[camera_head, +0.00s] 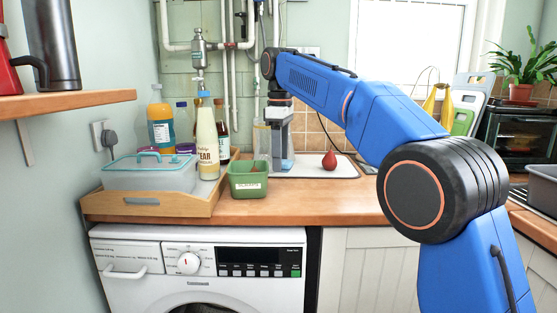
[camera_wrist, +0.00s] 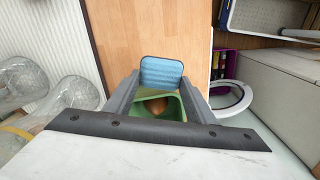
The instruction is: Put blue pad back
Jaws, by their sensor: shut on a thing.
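The blue pad (camera_wrist: 162,73) is a light blue, textured piece with a dark edge and rounded corners. In the wrist view it sits between the fingertips of my gripper (camera_wrist: 160,80), which is shut on it. A green tub (camera_wrist: 172,110) shows between the fingers, with a brownish thing inside. In the head view my gripper (camera_head: 282,160) points down over the worktop, just right of the labelled green tub (camera_head: 248,182). I cannot make out the pad clearly in the head view.
A wooden tray (camera_head: 150,204) with a clear lidded box (camera_head: 150,173) and several bottles stands left of the tub. Clear glass vessels (camera_wrist: 75,98) show in the wrist view.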

